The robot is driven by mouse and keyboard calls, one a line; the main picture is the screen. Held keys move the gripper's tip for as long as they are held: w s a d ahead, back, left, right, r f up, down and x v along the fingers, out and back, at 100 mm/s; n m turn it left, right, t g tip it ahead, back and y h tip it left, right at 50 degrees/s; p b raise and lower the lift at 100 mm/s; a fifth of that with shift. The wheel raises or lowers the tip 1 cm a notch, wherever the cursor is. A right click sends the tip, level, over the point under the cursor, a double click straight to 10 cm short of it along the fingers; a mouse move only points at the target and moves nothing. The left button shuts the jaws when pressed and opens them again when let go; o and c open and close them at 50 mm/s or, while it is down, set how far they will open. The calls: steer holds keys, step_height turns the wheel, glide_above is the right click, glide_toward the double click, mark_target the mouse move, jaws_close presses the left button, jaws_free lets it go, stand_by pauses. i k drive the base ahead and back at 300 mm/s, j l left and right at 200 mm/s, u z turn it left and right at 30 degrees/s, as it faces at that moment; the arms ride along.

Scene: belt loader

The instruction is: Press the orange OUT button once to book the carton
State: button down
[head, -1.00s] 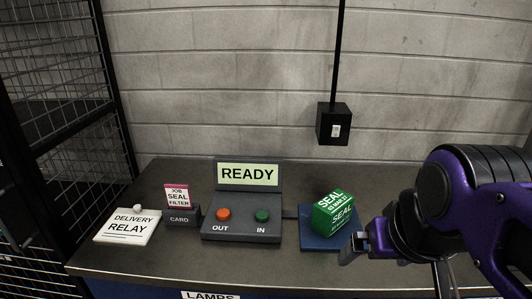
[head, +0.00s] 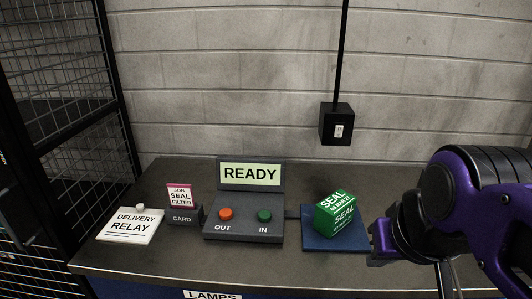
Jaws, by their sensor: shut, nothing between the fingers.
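The orange OUT button (head: 226,214) is on the left of the dark control box (head: 243,233). The green IN button (head: 264,216) is to its right. The display (head: 250,174) behind them reads READY. The green carton (head: 337,213), marked SEAL, sits on the blue pad (head: 320,243) right of the box. My gripper (head: 374,243) is at the right, beside the pad's right edge in the picture and well away from the OUT button. Its fingers are shut and hold nothing; the fingertips are small and partly hidden in this view.
A card holder (head: 185,215) with a pink-topped JOB SEAL FILTER card (head: 180,196) stands left of the box. A white DELIVERY RELAY plate (head: 131,226) lies farther left. A black wall box (head: 337,124) hangs behind. Black mesh racking (head: 70,100) borders the left side.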

mark_target(225, 214)
steer(key=j+z, duration=0.1)
steer(key=j, duration=0.4)
steer(key=k+j+z, duration=0.1)
steer(key=j, duration=0.45)
steer(key=j+z, duration=0.1)
steer(key=j, duration=0.4)
steer(key=k+j, duration=0.15)
steer(key=j, duration=0.35)
steer(key=k+j+u, duration=0.15)
steer(key=k, duration=0.15)
steer(key=k+j+u, duration=0.15)
steer(key=i+l+z, duration=0.3)
steer(key=i+j, duration=0.05)
